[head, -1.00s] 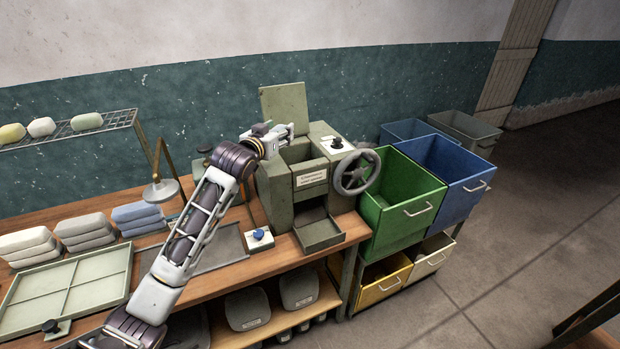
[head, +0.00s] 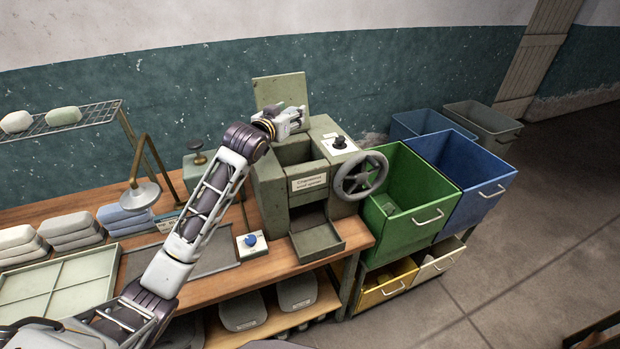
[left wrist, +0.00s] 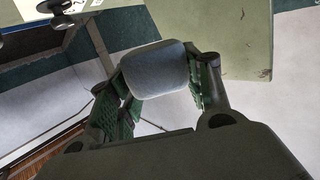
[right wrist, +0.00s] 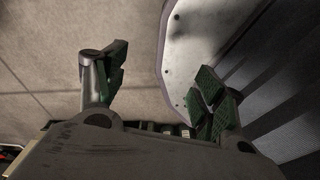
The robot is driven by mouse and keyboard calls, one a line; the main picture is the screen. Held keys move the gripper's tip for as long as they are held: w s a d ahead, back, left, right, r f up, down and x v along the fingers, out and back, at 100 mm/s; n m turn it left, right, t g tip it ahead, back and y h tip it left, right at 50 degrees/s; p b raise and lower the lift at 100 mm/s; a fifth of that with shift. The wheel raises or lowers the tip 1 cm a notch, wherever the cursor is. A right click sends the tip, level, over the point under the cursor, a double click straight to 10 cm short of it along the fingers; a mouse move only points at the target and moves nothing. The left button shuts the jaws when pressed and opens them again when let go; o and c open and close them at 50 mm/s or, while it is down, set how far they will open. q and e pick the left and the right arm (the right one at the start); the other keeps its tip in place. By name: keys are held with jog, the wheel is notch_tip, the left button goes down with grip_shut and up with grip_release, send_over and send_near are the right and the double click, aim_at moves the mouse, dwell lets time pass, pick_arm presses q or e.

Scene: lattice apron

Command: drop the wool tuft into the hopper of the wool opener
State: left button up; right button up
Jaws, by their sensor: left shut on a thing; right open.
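My left gripper (head: 292,122) is over the back of the wool opener (head: 270,200), in front of its raised lid (head: 281,92). In the left wrist view, the left gripper (left wrist: 158,80) is shut on a grey, rounded wool tuft (left wrist: 155,68). The tuft cannot be made out clearly in the head view. The hopper (head: 297,152) is the open box in the opener's top, just below the gripper. The lid also shows in the left wrist view (left wrist: 225,35). My right gripper (right wrist: 160,85) shows only in the right wrist view, open and empty.
A grey handwheel (head: 361,176) stands on the opener's right side, with a green bin (head: 405,235) and blue bin (head: 465,195) beyond. A lamp (head: 142,195) and a blue-button box (head: 252,242) are left of it. A wire shelf (head: 95,120) holds tufts.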

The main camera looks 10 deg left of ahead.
pick_arm(q)
jog(key=shift+s, duration=0.15)
jog(key=shift+f+b, duration=0.35)
jog(key=shift+b, duration=0.1)
jog(key=shift+f, duration=0.2)
jog(key=shift+f+b, duration=1.25)
jog(key=shift+b, duration=0.2)
jog(key=shift+f+b, duration=1.15)
jog(key=shift+b, duration=0.05)
pick_arm(e)
notch_tip(320, 180, down, 6)
jog(key=s, duration=0.1)
jog(key=shift+s+f, duration=0.2)
jog(key=shift+s, duration=0.05)
